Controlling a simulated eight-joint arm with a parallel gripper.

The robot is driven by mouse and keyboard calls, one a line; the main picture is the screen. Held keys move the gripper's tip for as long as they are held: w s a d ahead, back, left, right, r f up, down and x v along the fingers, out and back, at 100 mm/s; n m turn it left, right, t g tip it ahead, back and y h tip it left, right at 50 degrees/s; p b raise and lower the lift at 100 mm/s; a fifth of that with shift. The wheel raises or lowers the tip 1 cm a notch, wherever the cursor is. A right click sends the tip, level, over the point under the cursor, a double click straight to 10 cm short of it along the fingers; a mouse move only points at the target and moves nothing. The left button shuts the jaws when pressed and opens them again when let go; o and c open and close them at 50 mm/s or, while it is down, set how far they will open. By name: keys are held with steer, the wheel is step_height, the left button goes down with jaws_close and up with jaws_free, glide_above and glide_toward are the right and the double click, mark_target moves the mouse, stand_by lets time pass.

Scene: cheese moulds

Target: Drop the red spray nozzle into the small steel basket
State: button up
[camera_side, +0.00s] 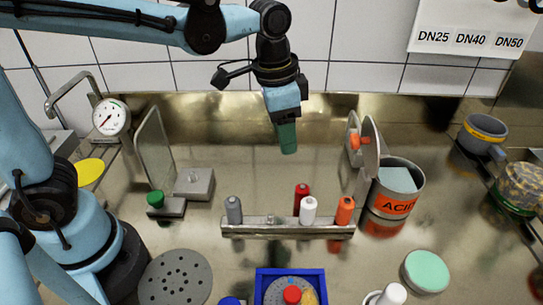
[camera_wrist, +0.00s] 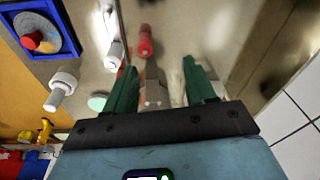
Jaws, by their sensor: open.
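A dark red nozzle (camera_side: 302,192) stands behind the steel rack bar (camera_side: 285,229), close to a white nozzle (camera_side: 309,211). A red nozzle-shaped piece also shows in the wrist view (camera_wrist: 145,40), beyond my fingertips. My gripper (camera_side: 288,150) has green fingers and hangs above and behind the rack, apart from the nozzles. In the wrist view its fingers (camera_wrist: 159,68) are spread with nothing between them. I cannot pick out a small steel basket with certainty. Another red-topped piece (camera_side: 292,294) sits in the blue square tray (camera_side: 318,276) at the front edge.
Grey (camera_side: 233,210) and orange (camera_side: 345,210) nozzles stand at the rack's ends. An ACID-labelled can (camera_side: 395,208) stands right, near upright plates (camera_side: 371,150). A steel block (camera_side: 194,184) and perforated disc (camera_side: 175,280) lie left. The steel surface behind the rack is mostly clear.

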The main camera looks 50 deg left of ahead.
steer(key=s+a+f+n+t, duration=0.1)
steer(key=s+a+n+t, duration=0.4)
steer(key=a, duration=0.5)
steer(key=shift+s+f+n, duration=0.2)
steer(key=shift+s+n, duration=0.5)
steer(key=shift+s, duration=0.05)
steer(key=shift+s+a+f+t, duration=0.15)
steer(key=shift+s+a+t, duration=0.05)
steer(key=shift+a+t, duration=0.1)
steer(key=shift+c, duration=1.2)
